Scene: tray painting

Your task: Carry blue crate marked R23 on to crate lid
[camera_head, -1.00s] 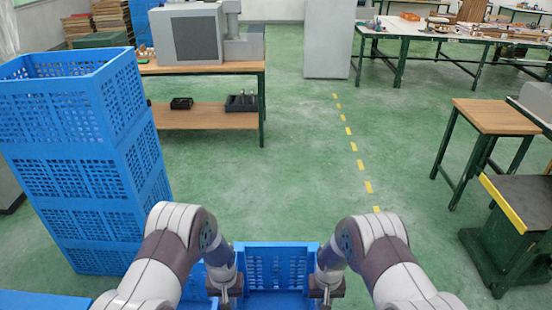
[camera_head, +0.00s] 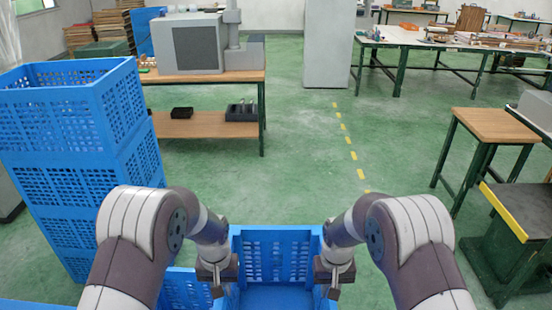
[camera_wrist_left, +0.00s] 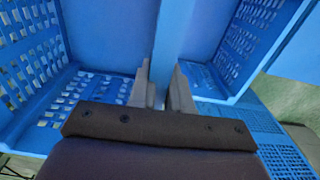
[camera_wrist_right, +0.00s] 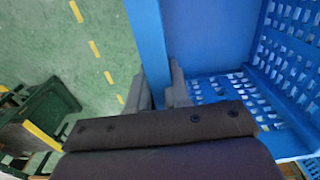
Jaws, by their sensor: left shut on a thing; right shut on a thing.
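A blue crate (camera_head: 275,233) is between my two grippers at the bottom middle of the head view, open side up. It looks empty, and its mark cannot be read. My left gripper (camera_head: 222,290) is shut on its left wall, seen close in the left wrist view (camera_wrist_left: 172,50). My right gripper (camera_head: 330,288) is shut on its right wall, seen close in the right wrist view (camera_wrist_right: 150,45). The lower part of the crate is cut off by the frame. I cannot make out a crate lid.
Another blue crate (camera_head: 186,290) stands just left of the held one. A tall stack of blue crates (camera_head: 75,180) rises at the left. A bench with a grey machine (camera_head: 200,72) stands behind. Green floor (camera_head: 300,170) is clear ahead. A wooden table (camera_head: 500,125) stands at the right.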

